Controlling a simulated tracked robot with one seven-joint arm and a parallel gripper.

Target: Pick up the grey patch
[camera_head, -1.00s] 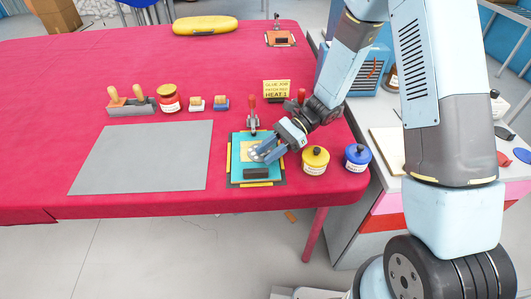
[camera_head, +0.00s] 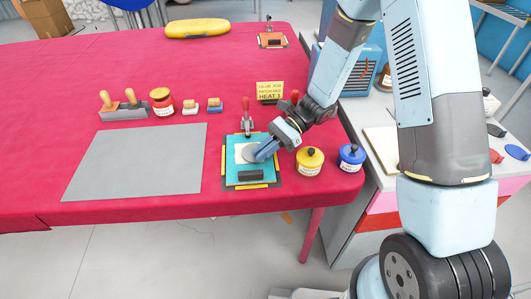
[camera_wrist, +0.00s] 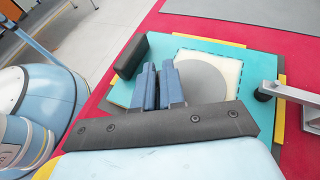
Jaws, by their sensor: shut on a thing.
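The grey patch (camera_head: 249,153) is a round flat disc over a pale square (camera_head: 240,147) on the teal board (camera_head: 232,175). It also shows in the wrist view (camera_wrist: 207,82). My gripper (camera_head: 258,156) reaches down from the right, its blue fingers shut on the patch's near edge. In the wrist view the fingers (camera_wrist: 160,75) are close together at the patch's left edge. The patch looks flat, at or just above the pale square; I cannot tell whether it touches. The part between the fingertips is hidden.
A red-handled clamp (camera_head: 247,115) stands at the board's back edge and a dark block (camera_head: 251,176) lies at its front. Yellow (camera_head: 309,160) and blue (camera_head: 350,157) jars stand just right. A grey sheet (camera_head: 135,160) lies left. The table's front edge is near.

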